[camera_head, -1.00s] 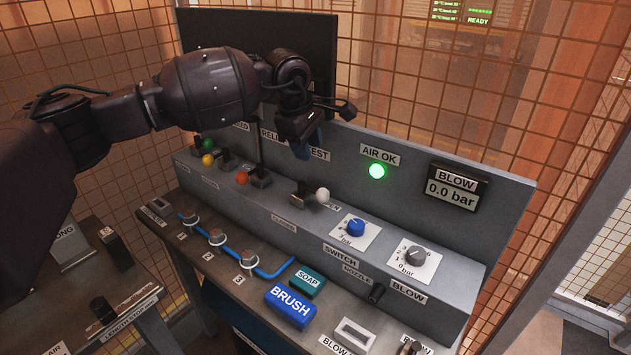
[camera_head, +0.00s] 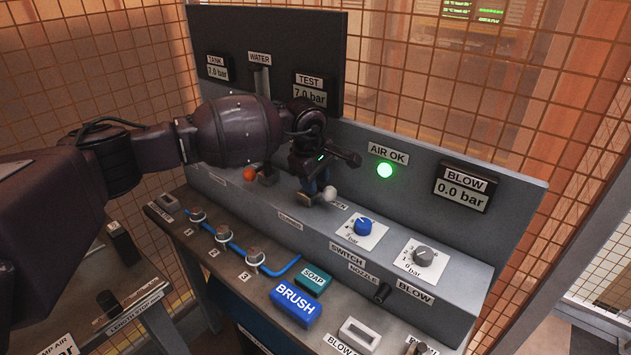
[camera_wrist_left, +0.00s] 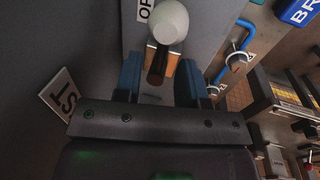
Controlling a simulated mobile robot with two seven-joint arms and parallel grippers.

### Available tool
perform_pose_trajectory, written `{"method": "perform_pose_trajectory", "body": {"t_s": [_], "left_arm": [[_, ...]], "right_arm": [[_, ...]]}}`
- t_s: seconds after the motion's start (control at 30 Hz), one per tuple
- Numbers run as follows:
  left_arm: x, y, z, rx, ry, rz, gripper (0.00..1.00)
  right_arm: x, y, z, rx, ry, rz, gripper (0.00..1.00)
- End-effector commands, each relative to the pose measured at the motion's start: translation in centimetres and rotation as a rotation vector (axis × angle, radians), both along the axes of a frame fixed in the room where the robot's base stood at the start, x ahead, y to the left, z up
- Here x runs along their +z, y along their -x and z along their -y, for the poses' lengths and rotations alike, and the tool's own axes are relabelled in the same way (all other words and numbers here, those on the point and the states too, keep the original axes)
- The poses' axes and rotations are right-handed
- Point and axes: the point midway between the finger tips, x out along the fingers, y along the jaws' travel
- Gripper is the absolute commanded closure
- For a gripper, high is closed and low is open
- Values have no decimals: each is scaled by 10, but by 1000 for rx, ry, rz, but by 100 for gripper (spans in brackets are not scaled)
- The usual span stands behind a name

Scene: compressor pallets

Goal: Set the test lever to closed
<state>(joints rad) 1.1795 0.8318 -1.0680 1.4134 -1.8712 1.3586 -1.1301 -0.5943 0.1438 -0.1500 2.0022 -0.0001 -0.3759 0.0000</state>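The test lever has a white round knob (camera_head: 329,193) and stands on the sloped grey console, leaning right toward a label ending in "EN". A "CLOSED" label (camera_head: 290,219) lies to its left and nearer the front. My left gripper (camera_head: 318,188) is down at the lever, just left of the knob. In the left wrist view, its two blue fingers (camera_wrist_left: 158,76) are apart. The lever's dark stem shows in the gap just ahead of them, and the white knob (camera_wrist_left: 167,20) is beyond. I see no finger closed on it. My right gripper is not in view.
An orange-knobbed lever (camera_head: 249,174) stands to the left. A blue dial (camera_head: 363,226) and a grey dial (camera_head: 423,256) lie to the right. The green AIR OK lamp (camera_head: 384,170) is lit. The test gauge (camera_head: 310,96) on the back panel reads 7.0 bar.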

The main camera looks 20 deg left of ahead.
Motion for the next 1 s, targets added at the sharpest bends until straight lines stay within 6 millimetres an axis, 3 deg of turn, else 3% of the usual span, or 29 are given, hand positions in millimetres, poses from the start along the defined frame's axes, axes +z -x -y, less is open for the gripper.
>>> {"method": "perform_pose_trajectory", "body": {"t_s": [0.37,0.4,0.63,1.0], "left_arm": [[-6,-1,0,0,-1,1,63],[-6,-1,0,0,-1,1,65],[-6,-1,0,0,0,1,100],[-6,0,1,-5,0,0,100]], "right_arm": [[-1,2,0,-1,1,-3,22],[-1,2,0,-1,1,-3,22],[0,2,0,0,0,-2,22],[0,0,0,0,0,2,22]]}}
